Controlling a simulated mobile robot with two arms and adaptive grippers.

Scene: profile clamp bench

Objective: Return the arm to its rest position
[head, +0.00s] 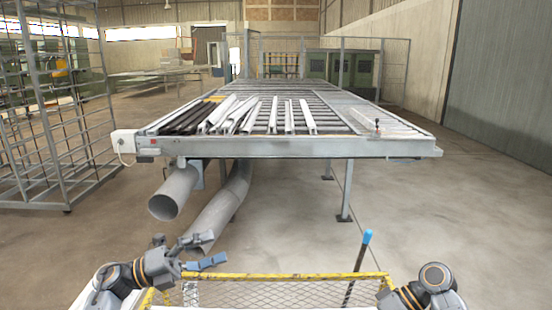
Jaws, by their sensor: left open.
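My left arm (140,278) comes in at the lower left, bent, in front of the bench. Its gripper (215,249) is open and empty, with its fingers spread apart, and appears near the left end of a yellow-edged mesh basket. It is well below and apart from the bench in the picture. My right arm (425,290) is folded at the lower right, and its gripper does not show.
A long roller bench (300,148) carries several white profiles (288,116) and dark bars. Grey ducts (176,190) hang beneath. A yellow-rimmed mesh basket (300,276) is in front, with a blue-tipped rod (358,262). A metal rack (60,130) stands left. Floor is clear at right.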

